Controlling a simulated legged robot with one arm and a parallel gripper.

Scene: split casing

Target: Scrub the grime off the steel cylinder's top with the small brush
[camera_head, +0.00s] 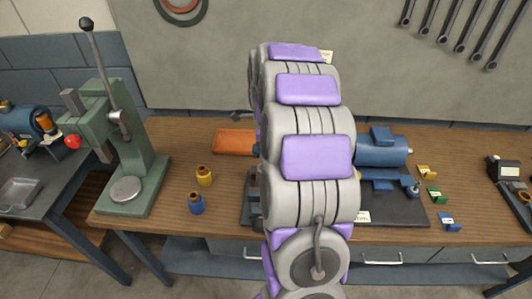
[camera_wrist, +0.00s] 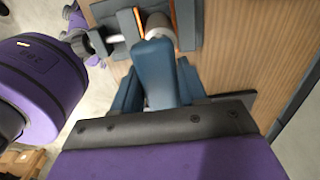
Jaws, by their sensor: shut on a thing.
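In the wrist view my gripper (camera_wrist: 160,92) reaches up from the bottom edge. Its dark blue fingers are shut on a blue, blocky-handled thing, which I take for the small brush (camera_wrist: 156,70). Its far end is close to a pale round piece, apparently the steel cylinder (camera_wrist: 158,24), beside a grey vise-like clamp (camera_wrist: 118,30). I cannot tell whether the bristles touch the cylinder's top, and no grime can be made out. In the head view my arm hides the gripper, the brush and the cylinder.
Small yellow, green and blue parts lie farther right.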

